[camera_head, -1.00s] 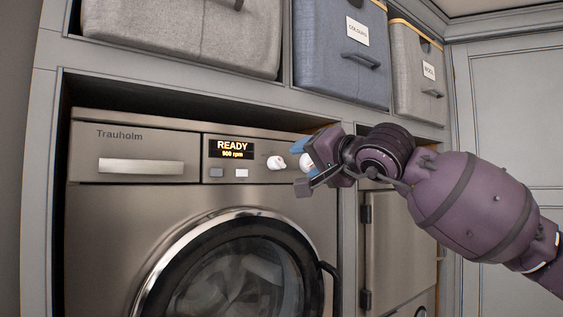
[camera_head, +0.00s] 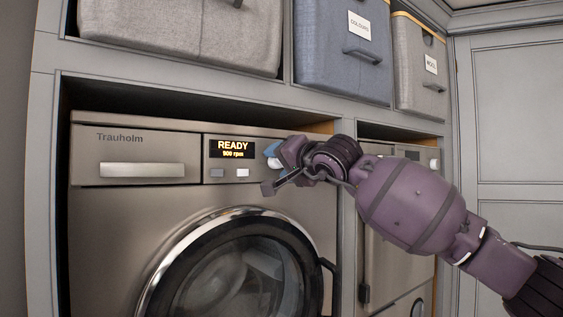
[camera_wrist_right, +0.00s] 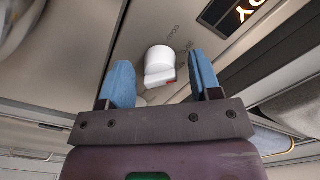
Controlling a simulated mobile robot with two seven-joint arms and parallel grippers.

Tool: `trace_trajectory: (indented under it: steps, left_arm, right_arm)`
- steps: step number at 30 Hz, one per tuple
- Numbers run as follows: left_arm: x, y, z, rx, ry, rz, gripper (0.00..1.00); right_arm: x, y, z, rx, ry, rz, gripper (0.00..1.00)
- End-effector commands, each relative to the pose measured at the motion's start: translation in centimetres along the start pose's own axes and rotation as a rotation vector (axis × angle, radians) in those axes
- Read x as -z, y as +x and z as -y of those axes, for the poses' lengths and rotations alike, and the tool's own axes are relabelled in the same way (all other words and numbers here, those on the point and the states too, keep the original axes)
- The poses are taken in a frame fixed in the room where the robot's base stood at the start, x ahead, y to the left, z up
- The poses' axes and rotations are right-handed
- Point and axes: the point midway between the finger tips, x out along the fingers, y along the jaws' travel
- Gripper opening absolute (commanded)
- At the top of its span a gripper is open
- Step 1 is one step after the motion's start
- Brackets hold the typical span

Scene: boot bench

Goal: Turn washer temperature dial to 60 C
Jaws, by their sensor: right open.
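The washer (camera_head: 110,215) has a front panel with a lit display (camera_head: 232,149) reading READY and 900 rpm. A white dial (camera_head: 274,163) right of the display shows partly by my right gripper (camera_head: 269,169). In the right wrist view, a white dial (camera_wrist_right: 160,60) with a small red mark lies between the blue fingertips of my right gripper (camera_wrist_right: 161,70), with a gap on each side. The gripper is open. The panel's second dial is hidden behind the gripper in the head view. The dial's setting cannot be read. My left gripper is not in view.
The washer door (camera_head: 240,270) is closed, with a dark handle at its right. Fabric bins, including a blue one labelled COLOURS (camera_head: 340,60), stand on the shelf above. Another appliance (camera_head: 395,260) stands to the right, partly behind my arm.

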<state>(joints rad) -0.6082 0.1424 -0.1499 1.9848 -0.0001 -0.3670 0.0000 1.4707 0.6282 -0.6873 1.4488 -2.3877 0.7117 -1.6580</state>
Motion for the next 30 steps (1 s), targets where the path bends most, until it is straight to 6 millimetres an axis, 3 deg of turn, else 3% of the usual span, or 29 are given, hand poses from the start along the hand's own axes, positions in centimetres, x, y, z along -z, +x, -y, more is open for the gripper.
trace_trajectory:
  steps: [1, 10, 20, 30]
  left_arm:
    - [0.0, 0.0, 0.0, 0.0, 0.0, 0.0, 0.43]
    - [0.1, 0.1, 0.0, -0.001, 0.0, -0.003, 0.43]
    - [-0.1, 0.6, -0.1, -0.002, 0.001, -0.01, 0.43]
    - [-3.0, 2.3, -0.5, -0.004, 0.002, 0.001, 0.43]
  right_arm:
    - [0.0, 0.0, 0.0, 0.0, 0.0, 0.0, 0.55]
    - [0.0, 0.0, 0.0, 0.0, 0.0, 0.0, 0.1]
    - [-0.1, 0.0, -0.1, 0.001, 0.051, 0.001, 0.1]
    - [-0.3, 0.1, -0.5, -0.001, 0.292, 0.002, 0.1]
